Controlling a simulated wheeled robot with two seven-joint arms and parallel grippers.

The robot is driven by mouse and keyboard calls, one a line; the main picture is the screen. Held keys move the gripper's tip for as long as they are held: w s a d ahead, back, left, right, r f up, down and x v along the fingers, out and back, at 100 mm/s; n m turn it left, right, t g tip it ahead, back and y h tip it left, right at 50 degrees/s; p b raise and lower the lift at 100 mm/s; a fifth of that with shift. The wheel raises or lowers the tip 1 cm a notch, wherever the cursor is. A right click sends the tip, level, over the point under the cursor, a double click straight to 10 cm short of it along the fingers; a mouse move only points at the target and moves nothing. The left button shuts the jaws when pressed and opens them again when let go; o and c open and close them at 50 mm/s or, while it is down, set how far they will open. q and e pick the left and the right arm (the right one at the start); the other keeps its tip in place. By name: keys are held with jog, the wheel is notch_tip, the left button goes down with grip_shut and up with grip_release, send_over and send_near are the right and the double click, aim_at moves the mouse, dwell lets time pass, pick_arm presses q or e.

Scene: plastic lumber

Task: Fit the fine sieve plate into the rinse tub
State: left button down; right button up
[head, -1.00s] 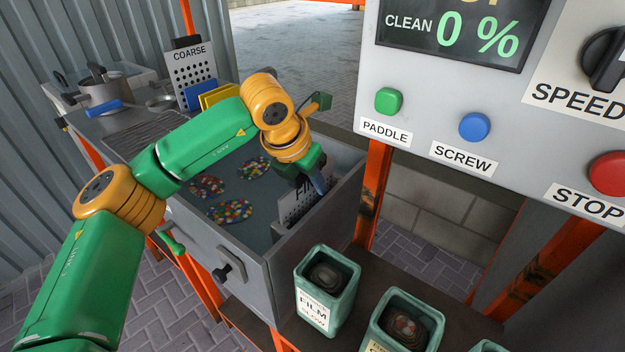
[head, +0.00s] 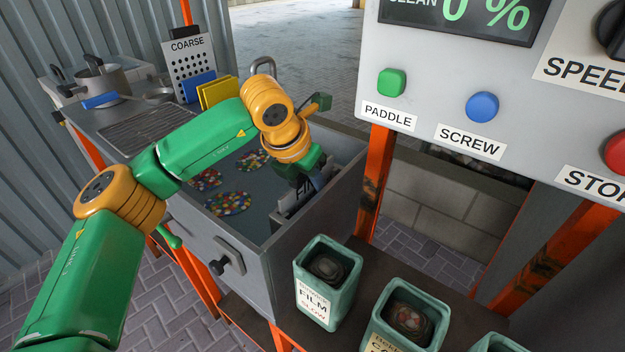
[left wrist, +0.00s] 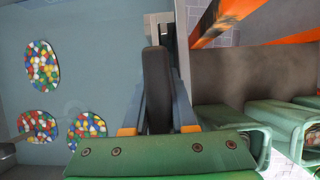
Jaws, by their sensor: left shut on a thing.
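The rinse tub (head: 292,268) is a grey box holding bluish water, with several patches of coloured flakes (head: 230,203). The fine sieve plate (head: 292,205) is a light plate, its label partly hidden by my gripper. It stands inside the tub near the right end wall, its lower part below the water. My left gripper (head: 318,181) is shut on its top grip, just inside the right wall. In the left wrist view, the dark grip (left wrist: 157,88) sits between the two fingers. I cannot tell whether the plate is seated in a slot. My right gripper is not in view.
A coarse sieve plate (head: 192,66) stands at the back left, beside blue and yellow pieces (head: 219,91). A pot (head: 100,82) is behind the tub. Green bins (head: 327,280) stand in front at right. A control panel (head: 440,95) overhangs the right side.

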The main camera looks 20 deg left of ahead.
pick_arm(q)
jog(key=shift+f, duration=0.25)
jog(key=c, duration=0.8)
grip_release()
jog(key=shift+o, duration=0.8)
jog(key=shift+a+f, duration=0.1)
jog(key=shift+a, duration=0.1)
jog(key=shift+d, duration=0.1)
jog(key=shift+s, duration=0.1)
jog(key=v, duration=0.7)
jog(key=shift+s+r, duration=0.15)
jog(key=shift+r, duration=0.1)
jog(key=shift+w+f, duration=0.15)
jog(key=shift+w, duration=0.15)
jog(key=shift+s, duration=0.1)
